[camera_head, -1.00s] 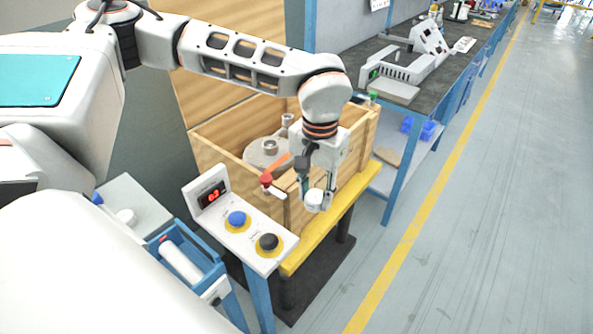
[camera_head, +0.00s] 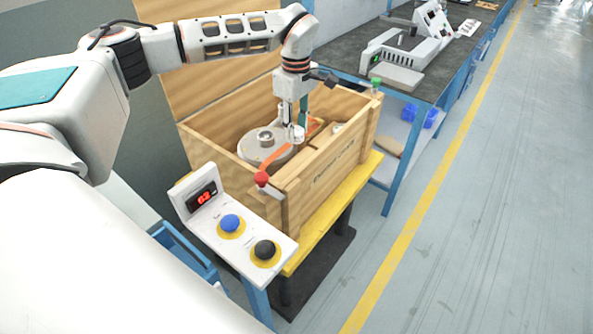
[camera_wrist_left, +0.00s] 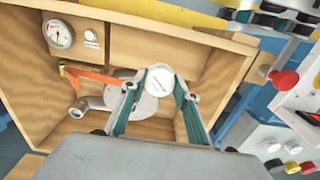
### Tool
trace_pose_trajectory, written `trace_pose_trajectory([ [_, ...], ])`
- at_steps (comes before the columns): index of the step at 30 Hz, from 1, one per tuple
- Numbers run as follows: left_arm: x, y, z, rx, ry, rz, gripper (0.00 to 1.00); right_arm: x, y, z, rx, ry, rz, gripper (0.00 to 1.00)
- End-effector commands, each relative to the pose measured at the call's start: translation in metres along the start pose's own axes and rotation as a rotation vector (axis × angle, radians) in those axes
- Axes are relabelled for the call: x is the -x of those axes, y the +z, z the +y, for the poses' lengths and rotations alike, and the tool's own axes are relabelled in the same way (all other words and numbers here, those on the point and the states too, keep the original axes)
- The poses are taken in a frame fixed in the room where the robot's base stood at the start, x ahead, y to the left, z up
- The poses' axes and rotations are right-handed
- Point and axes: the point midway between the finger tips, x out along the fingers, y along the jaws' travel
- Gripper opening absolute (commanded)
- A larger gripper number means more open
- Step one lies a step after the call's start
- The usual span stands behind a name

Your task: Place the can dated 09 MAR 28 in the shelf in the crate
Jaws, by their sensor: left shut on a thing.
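A small white can (camera_wrist_left: 159,80) is held between the fingertips of my left gripper (camera_wrist_left: 158,92); its round end faces the wrist camera, and its marking is too small to read. In the head view my left gripper (camera_head: 293,136) points down inside the outline of the open wooden crate (camera_head: 318,183), with the can (camera_head: 299,133) at its tips. A wooden ledge, apparently the shelf (camera_wrist_left: 125,45), runs along one side inside the crate in the wrist view. My right gripper is not in view.
A grey round blower part (camera_head: 262,147) and an orange strip (camera_head: 272,160) are in the crate. A red-knobbed lever (camera_head: 262,179) and a button panel (camera_head: 238,225) stand by the crate's near side.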

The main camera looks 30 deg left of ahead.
Motion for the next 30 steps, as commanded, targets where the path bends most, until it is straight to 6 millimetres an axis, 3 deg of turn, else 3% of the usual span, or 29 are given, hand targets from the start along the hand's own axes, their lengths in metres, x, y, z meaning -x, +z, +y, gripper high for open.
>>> trace_pose_trajectory([
  [1, -0.016, 0.001, -0.001, 0.000, -0.005, -0.002, 0.09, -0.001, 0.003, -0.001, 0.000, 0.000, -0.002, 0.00],
  [6, -0.057, 0.001, -0.001, -0.002, -0.005, -0.001, 0.09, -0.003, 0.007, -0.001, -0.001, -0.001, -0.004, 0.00],
  [12, -0.094, 0.001, 0.000, -0.004, -0.002, 0.000, 0.09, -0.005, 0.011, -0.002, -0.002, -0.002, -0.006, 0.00],
  [20, -0.110, 0.001, 0.001, -0.004, 0.001, 0.000, 0.09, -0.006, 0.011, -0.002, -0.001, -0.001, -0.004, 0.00],
  [27, -0.144, 0.001, -0.001, -0.004, -0.002, -0.001, 0.09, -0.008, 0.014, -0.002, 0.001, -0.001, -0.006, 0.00],
  [30, -0.148, 0.001, 0.001, -0.004, 0.002, 0.000, 0.09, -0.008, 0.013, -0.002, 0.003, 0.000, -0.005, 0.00],
])
